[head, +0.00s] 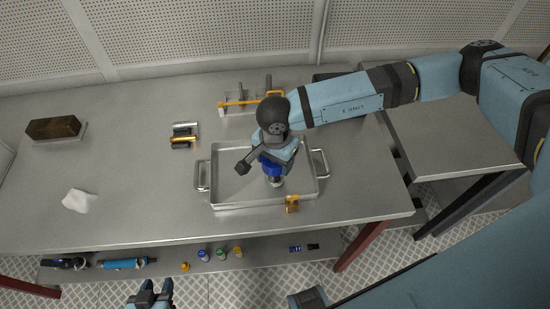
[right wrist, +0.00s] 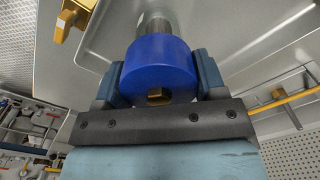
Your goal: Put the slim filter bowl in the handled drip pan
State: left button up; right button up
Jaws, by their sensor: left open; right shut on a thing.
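The handled drip pan (head: 233,203) is a shallow metal tray with a handle at each end, on the bench in the head view. My right gripper (head: 279,164) is over the pan, shut on the slim filter bowl (head: 276,182). The bowl has a blue cap and a narrow greyish body pointing down. In the right wrist view the blue cap (right wrist: 158,66) sits between the fingers. I cannot tell whether the bowl touches the pan floor. My left gripper (head: 150,290) is open and empty, in front of the bench at the bottom.
A brass block (head: 292,204) stands at the pan's front edge. Behind are a metal-and-brass part (head: 183,136) and an orange-barred rack (head: 240,103). A brown block (head: 54,128) and white cloth (head: 79,200) lie left. A lower shelf (head: 170,265) holds bottles and canisters.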

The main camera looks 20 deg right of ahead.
jog(key=shift+f, duration=0.15)
jog(key=o, duration=1.2)
jog(key=shift+o, duration=0.2)
jog(key=shift+r, duration=0.2)
notch_tip(320, 180, up, 12)
jog(key=shift+b, duration=0.95)
